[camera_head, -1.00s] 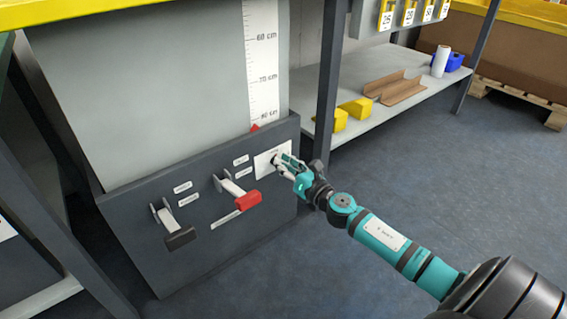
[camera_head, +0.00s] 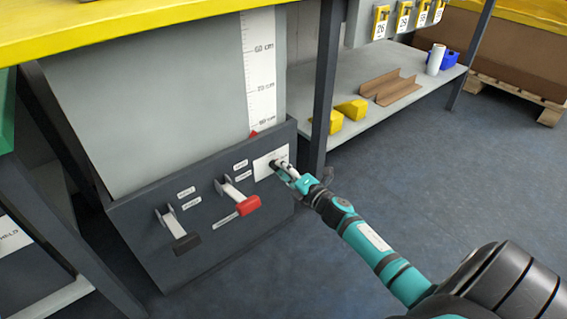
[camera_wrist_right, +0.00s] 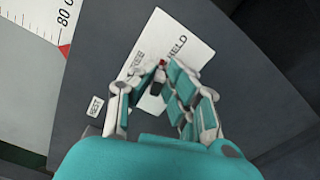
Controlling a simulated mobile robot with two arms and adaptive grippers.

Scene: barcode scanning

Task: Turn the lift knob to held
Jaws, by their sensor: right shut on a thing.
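The lift knob (camera_wrist_right: 156,88) is a small dark knob on a white plate (camera_wrist_right: 205,50) printed FREE and HELD. In the wrist view a small red mark shows at its upper end, between the two words. My right gripper (camera_wrist_right: 157,79) is shut on the knob, one finger on each side, hiding much of it. In the head view my right gripper (camera_head: 280,168) reaches the white plate (camera_head: 264,161) at the right end of the dark panel (camera_head: 150,245). My left gripper is not in view.
A red-handled lever (camera_head: 247,206) and a black-handled lever (camera_head: 186,243) stick out left of the plate. A ruler (camera_head: 260,70) with a red pointer is above. Open floor lies to the right.

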